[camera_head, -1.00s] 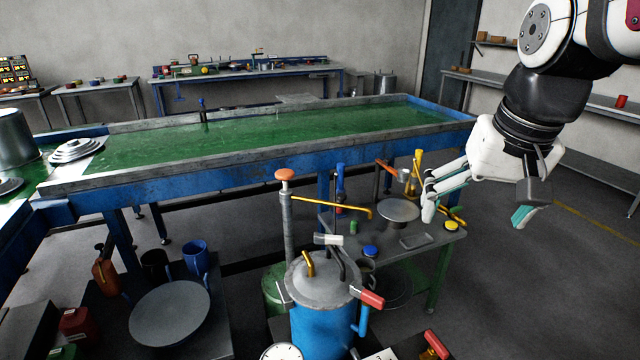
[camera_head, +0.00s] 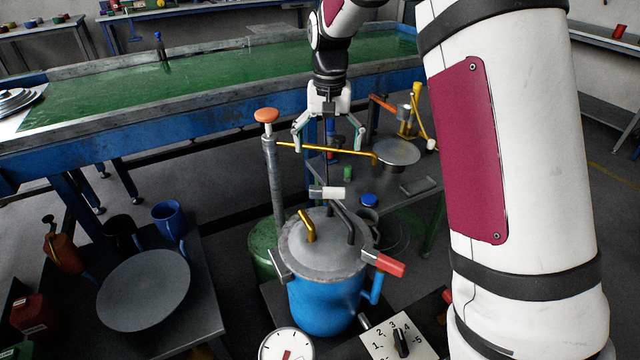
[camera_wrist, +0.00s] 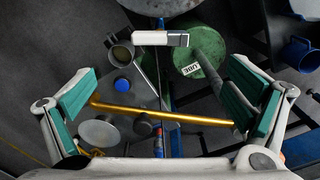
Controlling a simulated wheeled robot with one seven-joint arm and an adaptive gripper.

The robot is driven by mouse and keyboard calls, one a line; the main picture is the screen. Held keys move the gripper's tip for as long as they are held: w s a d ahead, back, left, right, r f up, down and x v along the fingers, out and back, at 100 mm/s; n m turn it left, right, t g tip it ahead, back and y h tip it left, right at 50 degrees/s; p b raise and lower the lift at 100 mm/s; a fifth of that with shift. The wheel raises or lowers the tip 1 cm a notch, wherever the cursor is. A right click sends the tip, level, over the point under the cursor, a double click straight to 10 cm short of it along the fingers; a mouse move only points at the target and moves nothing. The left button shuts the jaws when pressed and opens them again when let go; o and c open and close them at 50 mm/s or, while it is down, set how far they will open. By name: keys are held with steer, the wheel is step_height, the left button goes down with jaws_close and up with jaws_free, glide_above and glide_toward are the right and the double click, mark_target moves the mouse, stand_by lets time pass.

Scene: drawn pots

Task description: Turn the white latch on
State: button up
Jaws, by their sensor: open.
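The white latch (camera_head: 328,193) is a small white handle above the lid of the blue pot (camera_head: 325,300). It lies roughly level, pointing sideways. In the wrist view the white latch (camera_wrist: 160,38) shows at the top centre, beyond my fingertips. My gripper (camera_head: 328,147) is open and empty, pointing down above and behind the latch and apart from it. In the wrist view my gripper (camera_wrist: 165,100) has its teal finger pads spread wide, with a yellow rod (camera_wrist: 160,112) seen between them. A red-handled lever (camera_head: 390,265) sits at the pot's right side.
An orange-capped post (camera_head: 266,116) stands left of my gripper. A gauge (camera_head: 287,345) and a numbered dial (camera_head: 400,340) are in front of the pot. A green drum (camera_head: 265,250) stands behind it. The green-topped blue table (camera_head: 110,105) runs along the back.

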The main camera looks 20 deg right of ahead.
mark_target(328, 188)
step_height(328, 188, down, 12)
steer(key=shift+f, duration=0.2)
stand_by(0.4)
steer(key=c, duration=1.1)
